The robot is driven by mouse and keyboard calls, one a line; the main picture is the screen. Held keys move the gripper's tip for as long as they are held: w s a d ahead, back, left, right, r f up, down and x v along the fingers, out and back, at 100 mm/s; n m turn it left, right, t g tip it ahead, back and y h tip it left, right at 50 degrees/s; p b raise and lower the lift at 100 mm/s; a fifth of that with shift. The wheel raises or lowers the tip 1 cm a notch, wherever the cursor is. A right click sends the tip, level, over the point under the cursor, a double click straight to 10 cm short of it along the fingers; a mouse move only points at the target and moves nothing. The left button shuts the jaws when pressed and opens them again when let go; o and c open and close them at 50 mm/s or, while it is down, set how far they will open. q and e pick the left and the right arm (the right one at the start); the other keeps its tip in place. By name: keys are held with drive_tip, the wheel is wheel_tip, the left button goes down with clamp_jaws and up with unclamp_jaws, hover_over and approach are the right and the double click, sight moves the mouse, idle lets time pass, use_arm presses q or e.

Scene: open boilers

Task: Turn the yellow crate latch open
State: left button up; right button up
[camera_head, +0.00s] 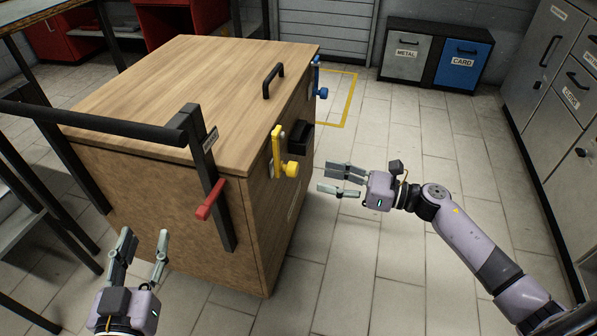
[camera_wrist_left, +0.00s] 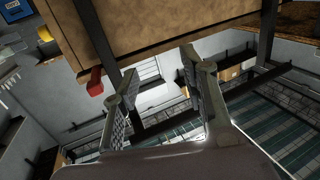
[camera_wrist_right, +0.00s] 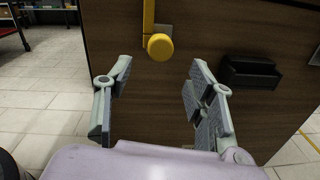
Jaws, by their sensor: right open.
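The wooden crate (camera_head: 180,95) stands in the middle left of the head view. The yellow latch (camera_head: 277,150) is on its right-hand face, an upright yellow bar with a round yellow knob (camera_head: 291,169) at its lower end. In the right wrist view the knob (camera_wrist_right: 160,46) shows ahead, beyond and between the fingertips. My right gripper (camera_head: 338,181) is open and empty, apart from the crate, to the right of and a little below the latch. My left gripper (camera_head: 146,246) is open and empty, in front of the crate's near face.
A blue latch (camera_head: 318,80) sits farther along the same face, with a black pull (camera_head: 300,137) between. A black bar frame with a red lever (camera_head: 209,200) is at the near corner. Metal and card bins (camera_head: 434,58) stand behind; cabinets line the right. Floor between is clear.

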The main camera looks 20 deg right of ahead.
use_arm(q)
drive_tip(key=shift+d+r+t+h, duration=0.15)
drive_tip(key=shift+r+t+h, duration=0.25)
drive_tip(key=shift+r, duration=0.55)
use_arm(e)
drive_tip(key=x, duration=0.8)
clamp_jaws()
